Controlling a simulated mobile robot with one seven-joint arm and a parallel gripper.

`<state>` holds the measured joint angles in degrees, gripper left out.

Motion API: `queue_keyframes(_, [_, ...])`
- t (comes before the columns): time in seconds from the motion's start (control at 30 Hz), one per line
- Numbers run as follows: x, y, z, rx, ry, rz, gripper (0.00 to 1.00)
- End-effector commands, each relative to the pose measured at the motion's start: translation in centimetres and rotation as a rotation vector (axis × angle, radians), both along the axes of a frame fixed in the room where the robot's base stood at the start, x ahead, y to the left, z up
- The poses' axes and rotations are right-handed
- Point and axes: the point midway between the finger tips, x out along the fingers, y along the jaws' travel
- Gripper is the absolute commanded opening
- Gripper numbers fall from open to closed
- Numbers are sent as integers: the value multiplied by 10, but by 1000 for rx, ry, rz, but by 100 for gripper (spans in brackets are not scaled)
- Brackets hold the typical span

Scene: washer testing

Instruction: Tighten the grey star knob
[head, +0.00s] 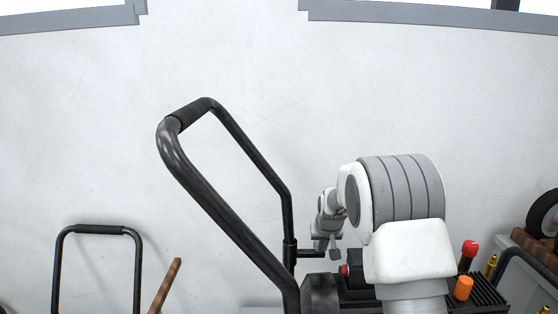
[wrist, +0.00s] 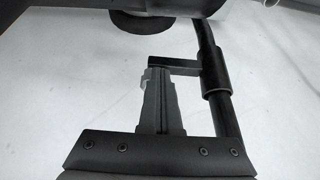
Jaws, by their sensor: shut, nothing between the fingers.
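My gripper (wrist: 158,72) is shut, with its dark fingers together at the end of a short black bracket (wrist: 178,65). The bracket sticks out sideways from a collar on the black handle tube (wrist: 221,100). A small light grey edge (wrist: 146,77) shows at the left of the fingertips; it may be part of the grey star knob, but the fingers hide most of it. In the head view my gripper (head: 334,247) is small, beside the bracket (head: 308,252) at the foot of the bent black handle (head: 205,185). I cannot make out the knob there.
A machine with a red button (head: 344,270) stands below my arm. A red-topped part (head: 469,248) and an orange cap (head: 463,288) are at its right. Another black handle (head: 98,230) and a brown wooden piece (head: 166,285) are at lower left. A round dark disc (wrist: 140,25) is ahead of the fingers.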

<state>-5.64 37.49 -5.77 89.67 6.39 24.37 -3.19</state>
Motion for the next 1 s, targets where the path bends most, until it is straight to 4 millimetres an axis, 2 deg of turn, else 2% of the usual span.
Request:
queue_keyframes(0.3, [2,8,0,0,-1,1,0])
queue_keyframes(0.77, [4,10,1,0,-5,1,0])
queue_keyframes(1.0, [-2,12,1,-1,-5,2,0])
